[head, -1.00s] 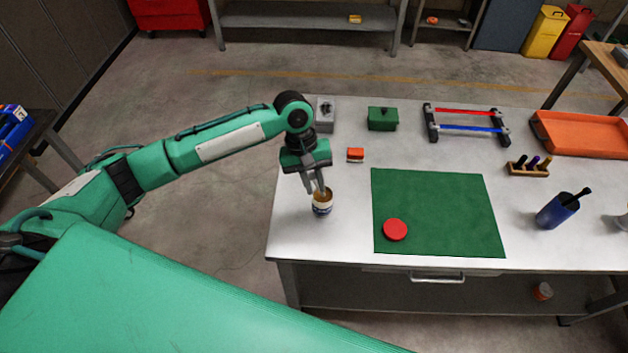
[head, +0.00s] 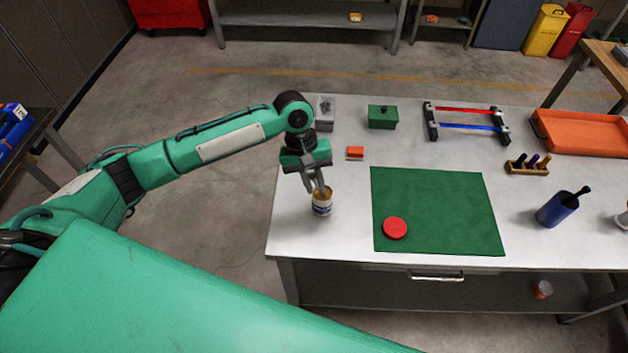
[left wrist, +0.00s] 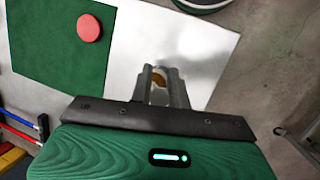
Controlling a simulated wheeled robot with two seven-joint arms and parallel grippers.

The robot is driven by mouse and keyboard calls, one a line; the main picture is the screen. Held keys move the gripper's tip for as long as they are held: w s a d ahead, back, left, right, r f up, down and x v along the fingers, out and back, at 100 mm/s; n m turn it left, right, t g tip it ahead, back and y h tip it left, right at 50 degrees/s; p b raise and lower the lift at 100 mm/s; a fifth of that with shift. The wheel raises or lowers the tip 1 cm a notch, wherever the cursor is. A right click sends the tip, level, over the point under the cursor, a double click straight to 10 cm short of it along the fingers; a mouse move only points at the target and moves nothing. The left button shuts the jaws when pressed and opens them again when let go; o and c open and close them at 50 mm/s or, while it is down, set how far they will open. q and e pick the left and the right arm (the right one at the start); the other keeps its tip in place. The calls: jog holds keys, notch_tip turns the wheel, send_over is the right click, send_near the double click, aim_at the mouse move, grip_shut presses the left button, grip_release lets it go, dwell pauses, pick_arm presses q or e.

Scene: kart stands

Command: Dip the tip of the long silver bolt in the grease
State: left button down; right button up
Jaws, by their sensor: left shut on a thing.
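My left gripper (head: 318,188) points down over the open grease tin (head: 322,208) near the left front corner of the bench. Its fingers are shut on a thin thing, taken as the long silver bolt; the fingers and tin rim hide nearly all of it. The tin is white and blue with a yellow-brown top and stands upright. My right gripper is not in view.
A green mat (head: 440,205) with a red disc (head: 395,228) lies right of the tin. Behind are an orange-red block (head: 355,153), a grey box (head: 325,122) and a green box (head: 382,118). A blue cup (head: 557,211) and orange tray (head: 580,150) are at right.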

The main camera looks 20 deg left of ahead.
pick_arm(q)
jog(key=shift+p, duration=0.3)
dwell(0.9)
jog(key=shift+s+f, duration=0.1)
dwell(1.2)
jog(key=shift+p, duration=0.35)
notch_tip(320, 180, up, 5)
jog(key=p, duration=0.6)
jog(key=shift+r+p, duration=0.5)
jog(key=shift+r, duration=0.55)
